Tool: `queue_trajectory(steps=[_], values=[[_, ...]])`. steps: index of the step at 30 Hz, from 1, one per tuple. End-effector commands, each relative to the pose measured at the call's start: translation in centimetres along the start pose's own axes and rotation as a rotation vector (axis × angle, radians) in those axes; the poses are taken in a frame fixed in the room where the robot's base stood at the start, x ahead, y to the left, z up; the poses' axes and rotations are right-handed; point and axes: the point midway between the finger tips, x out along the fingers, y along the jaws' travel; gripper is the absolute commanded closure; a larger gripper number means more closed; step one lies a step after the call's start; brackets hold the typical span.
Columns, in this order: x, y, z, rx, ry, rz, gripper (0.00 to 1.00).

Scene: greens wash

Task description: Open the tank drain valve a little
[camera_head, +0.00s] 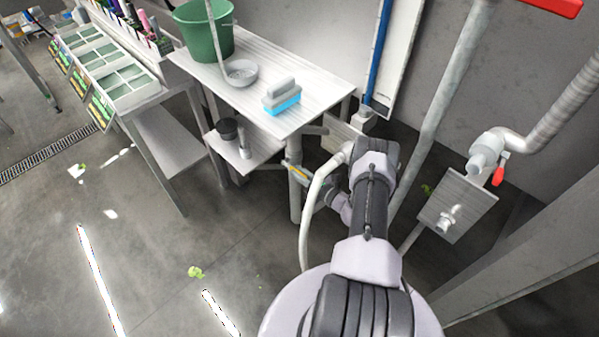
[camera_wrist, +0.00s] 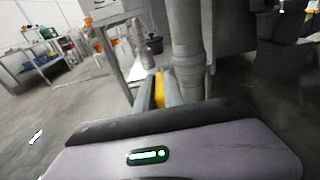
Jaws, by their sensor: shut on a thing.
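A yellow valve lever (camera_wrist: 159,90) is between the two grey fingers of my gripper (camera_wrist: 158,78) in the wrist view. My gripper is shut on it. In the head view, the lever shows as a small yellow strip (camera_head: 297,170) beside the grey vertical drain pipe (camera_head: 295,196) under the table. The same pipe (camera_wrist: 187,45) stands just behind and right of the fingertips in the wrist view. The valve body is mostly hidden, so I cannot tell how far the valve is turned.
A lower shelf (camera_head: 262,151) is left of the pipe. A red-handled valve (camera_head: 498,174) is at right. The left floor is mostly clear.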

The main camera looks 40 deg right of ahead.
Motion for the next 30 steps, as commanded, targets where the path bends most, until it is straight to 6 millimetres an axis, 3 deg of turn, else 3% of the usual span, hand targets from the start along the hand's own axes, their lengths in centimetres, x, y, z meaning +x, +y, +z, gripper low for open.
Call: queue_trajectory(steps=[1,4,9,17,18,21,30], values=[[0.07,-0.02,1.96,-0.005,0.055,0.003,1.00],[0.27,0.00,2.70,-0.005,0.168,0.004,1.00],[0.43,-0.01,2.70,-0.001,0.263,0.001,1.00],[0.44,-0.02,2.40,0.000,0.267,0.000,1.00],[0.44,-0.02,2.39,0.000,0.267,0.000,0.82],[0.42,0.00,2.37,0.000,0.267,0.000,0.65],[0.19,-0.01,2.46,0.001,0.267,0.000,0.65]])
